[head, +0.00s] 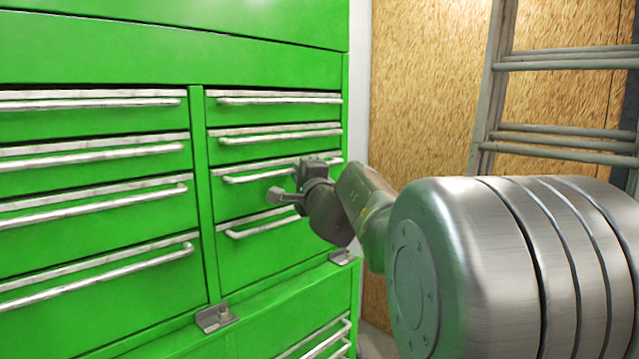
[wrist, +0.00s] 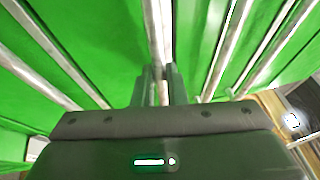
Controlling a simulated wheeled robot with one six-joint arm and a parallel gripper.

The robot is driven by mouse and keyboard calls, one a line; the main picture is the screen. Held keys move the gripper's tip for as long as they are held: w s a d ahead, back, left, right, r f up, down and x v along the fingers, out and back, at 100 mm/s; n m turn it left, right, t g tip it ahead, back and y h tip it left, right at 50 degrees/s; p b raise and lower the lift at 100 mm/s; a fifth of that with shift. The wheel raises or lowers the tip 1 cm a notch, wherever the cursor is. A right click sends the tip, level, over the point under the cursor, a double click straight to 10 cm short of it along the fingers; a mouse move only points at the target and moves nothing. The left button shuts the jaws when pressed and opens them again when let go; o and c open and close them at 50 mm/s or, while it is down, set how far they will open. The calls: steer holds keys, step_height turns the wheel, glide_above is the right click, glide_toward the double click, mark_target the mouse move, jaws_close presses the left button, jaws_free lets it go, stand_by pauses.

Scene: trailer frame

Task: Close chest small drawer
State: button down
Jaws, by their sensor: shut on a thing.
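The green tool chest (head: 100,65) fills the left of the head view, with two columns of drawers and long silver bar handles. My gripper (head: 303,172) is at the right column, in front of the third drawer from the top. It is shut on that drawer's handle (head: 250,176). In the wrist view, my gripper (wrist: 161,85) has a silver bar running between its two dark fingers. My wrist hides the right part of the handle and of the drawer front. How far this drawer stands out is hard to tell.
Other handles run close above and below, including the lower handle (head: 262,228). Metal latches (head: 215,318) sit on the ledge below the drawers. A ladder (head: 495,85) leans before a wooden board wall (head: 425,80) at right.

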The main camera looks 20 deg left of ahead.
steer(key=shift+w+a+r, duration=0.1)
steer(key=shift+w+a, duration=0.05)
steer(key=shift+a, duration=0.15)
steer(key=c, duration=1.5)
jaws_free()
steer(key=shift+w+a, duration=0.1)
steer(key=shift+a, duration=0.15)
steer(key=shift+d, duration=0.15)
steer(key=b+v, duration=0.3)
steer(key=v, duration=1.1)
steer(key=p+x, duration=0.3)
steer(key=x, duration=1.1)
steer(key=shift+d, duration=0.1)
